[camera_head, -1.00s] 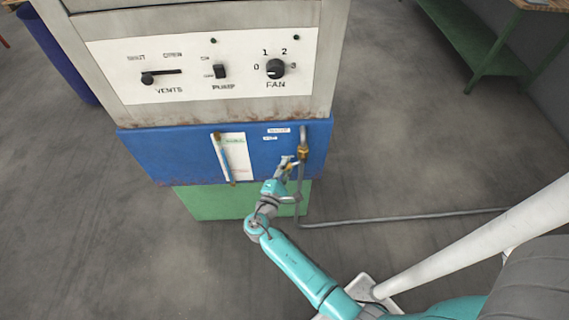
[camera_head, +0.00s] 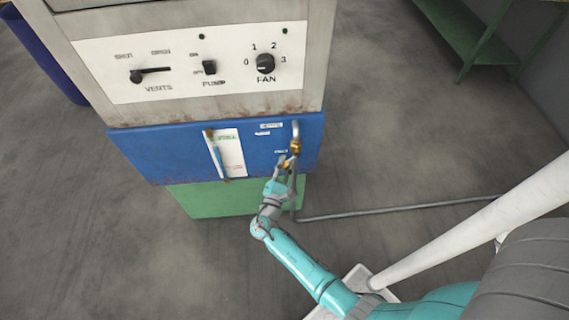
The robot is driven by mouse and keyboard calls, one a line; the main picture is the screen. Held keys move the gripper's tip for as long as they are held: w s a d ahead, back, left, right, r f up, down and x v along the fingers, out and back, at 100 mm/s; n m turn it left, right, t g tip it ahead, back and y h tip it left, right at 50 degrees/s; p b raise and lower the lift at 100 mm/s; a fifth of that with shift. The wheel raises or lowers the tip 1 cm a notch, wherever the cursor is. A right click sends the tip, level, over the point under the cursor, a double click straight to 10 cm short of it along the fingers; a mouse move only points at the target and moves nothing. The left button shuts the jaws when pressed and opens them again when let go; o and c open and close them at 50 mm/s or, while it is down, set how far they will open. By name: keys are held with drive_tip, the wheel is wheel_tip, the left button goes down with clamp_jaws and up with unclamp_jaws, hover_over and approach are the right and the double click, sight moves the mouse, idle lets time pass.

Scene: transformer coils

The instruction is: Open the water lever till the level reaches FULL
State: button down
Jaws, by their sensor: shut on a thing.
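The water lever (camera_head: 287,165) is a small yellow handle beside the brass valve (camera_head: 295,147) on the grey pipe, at the right of the blue tank (camera_head: 180,155). My gripper (camera_head: 284,163) reaches up from below and is shut on the lever; the fingers partly hide it. A slim level gauge tube (camera_head: 215,155) with a brass top stands tilted in the picture on the tank's front, beside a white scale plate (camera_head: 232,155) with a green mark near its top. Blue shows in the tube, but its exact level and the plate's lettering are too small to read.
Above the tank is a grey cabinet panel with a vents slider (camera_head: 150,72), a pump switch (camera_head: 209,68) and a fan knob (camera_head: 265,64). A green base (camera_head: 210,200) lies below. A grey pipe (camera_head: 400,208) runs right along the floor. A green table (camera_head: 470,35) stands at back right.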

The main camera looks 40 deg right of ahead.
drive_tip(key=c, duration=1.1)
unclamp_jaws()
drive_tip(key=shift+o, duration=0.2)
drive_tip(key=shift+s+a, duration=0.1)
drive_tip(key=v, duration=1.1)
drive_tip(key=shift+s+a, duration=0.2)
drive_tip(key=shift+a, duration=0.15)
drive_tip(key=shift+f, duration=0.1)
